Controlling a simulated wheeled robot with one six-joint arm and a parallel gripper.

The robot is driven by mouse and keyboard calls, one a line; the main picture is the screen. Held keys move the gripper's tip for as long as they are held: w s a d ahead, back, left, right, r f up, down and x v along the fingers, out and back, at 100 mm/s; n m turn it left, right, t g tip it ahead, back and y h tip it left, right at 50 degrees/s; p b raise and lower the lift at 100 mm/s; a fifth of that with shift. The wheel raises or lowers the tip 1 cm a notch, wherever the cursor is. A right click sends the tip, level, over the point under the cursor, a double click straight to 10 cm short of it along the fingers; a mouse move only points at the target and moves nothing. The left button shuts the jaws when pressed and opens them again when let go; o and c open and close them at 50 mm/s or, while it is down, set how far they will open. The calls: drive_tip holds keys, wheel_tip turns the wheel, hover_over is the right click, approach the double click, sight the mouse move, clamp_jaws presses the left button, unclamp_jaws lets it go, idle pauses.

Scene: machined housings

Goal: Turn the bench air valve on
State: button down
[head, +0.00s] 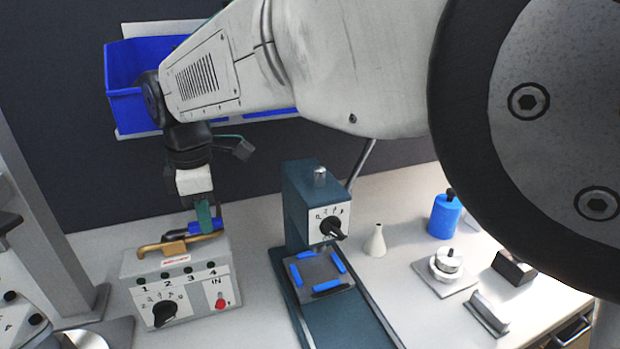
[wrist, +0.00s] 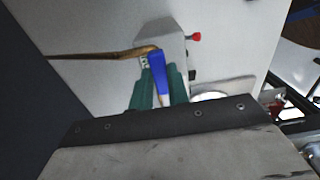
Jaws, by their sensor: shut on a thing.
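The bench air valve has a brass pipe (head: 168,246) running over a grey box, and a blue lever (head: 193,227) at the pipe. In the wrist view the pipe (wrist: 98,55) runs in from the left and the blue lever (wrist: 158,66) meets its end, lying roughly across it in the picture. My gripper (head: 205,226) points down over the box's back, with its teal fingers on the lever. In the wrist view the gripper (wrist: 161,88) has one finger on each side of the lever, shut on it. The fingers partly hide the lever.
The grey box (head: 205,307) carries a black dial and a red knob. A teal press (head: 300,213) stands to its right, with a white cone (head: 375,242) and a blue bottle (head: 444,216) beyond. A blue bin (head: 128,92) hangs on the wall behind my arm.

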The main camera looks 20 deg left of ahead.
drive_tip(key=c, duration=1.3)
unclamp_jaws()
drive_tip(key=shift+c, duration=0.2)
drive_tip(key=shift+r, duration=0.1)
drive_tip(key=shift+r, duration=0.2)
wheel_tip(320, 180, up, 3)
drive_tip(key=shift+s+r, duration=0.1)
drive_tip(key=shift+r, duration=0.05)
drive_tip(key=s+d+r, duration=0.1)
drive_tip(key=s+d, duration=0.9)
drive_tip(key=d, duration=0.2)
drive_tip(key=shift+d, duration=0.15)
